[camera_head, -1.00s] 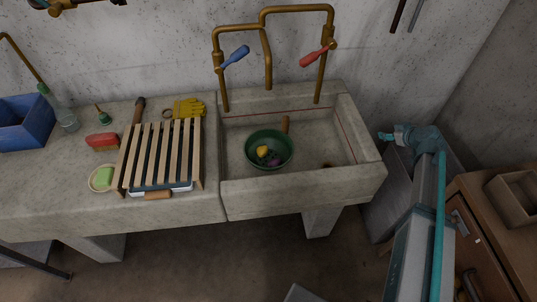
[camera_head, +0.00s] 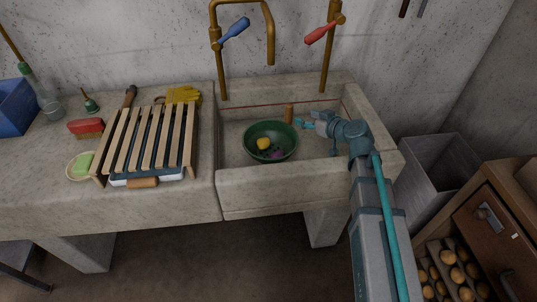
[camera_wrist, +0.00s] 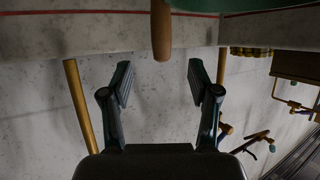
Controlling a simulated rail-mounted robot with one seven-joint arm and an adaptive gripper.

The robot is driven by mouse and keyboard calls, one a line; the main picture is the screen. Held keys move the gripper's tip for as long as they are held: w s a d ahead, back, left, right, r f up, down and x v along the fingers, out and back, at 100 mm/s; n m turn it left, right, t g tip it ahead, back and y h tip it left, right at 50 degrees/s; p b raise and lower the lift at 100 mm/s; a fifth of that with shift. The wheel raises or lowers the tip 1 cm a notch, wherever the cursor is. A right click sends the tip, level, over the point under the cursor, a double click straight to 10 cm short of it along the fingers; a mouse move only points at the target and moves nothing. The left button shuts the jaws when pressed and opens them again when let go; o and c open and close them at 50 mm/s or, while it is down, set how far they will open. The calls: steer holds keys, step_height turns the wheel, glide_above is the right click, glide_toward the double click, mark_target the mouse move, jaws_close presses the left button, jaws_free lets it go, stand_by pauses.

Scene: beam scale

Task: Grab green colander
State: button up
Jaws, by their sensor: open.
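The green colander (camera_head: 252,154) sits in the sink basin, holding a yellow item (camera_head: 263,144) and a purple item (camera_head: 277,154). A green curved edge at the top of the wrist view (camera_wrist: 250,5) appears to be its rim. My gripper (camera_head: 304,123) is over the sink, just right of and behind the colander. In the wrist view, my gripper (camera_wrist: 160,82) has its two fingers spread, with nothing between them. A brown cylindrical piece (camera_head: 288,113) stands just behind the colander; it also shows beyond the fingers in the wrist view (camera_wrist: 161,30).
The concrete sink (camera_head: 250,185) has a raised front wall. Brass taps with a blue handle (camera_head: 234,30) and a red handle (camera_head: 321,34) rise behind it. A slatted wooden rack (camera_head: 150,140) is on the left counter. A drawer cabinet (camera_head: 490,225) stands at right.

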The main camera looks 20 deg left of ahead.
mark_target(292, 113)
steer(key=x, duration=0.4)
steer(key=shift+w+a+p, duration=0.15)
steer(key=shift+a+p, duration=0.1)
steer(key=shift+p, duration=0.15)
steer(key=shift+p+x, duration=0.75)
steer(key=shift+x, duration=2.05)
steer(key=shift+a+f, duration=0.2)
steer(key=shift+a, duration=0.05)
jaws_close()
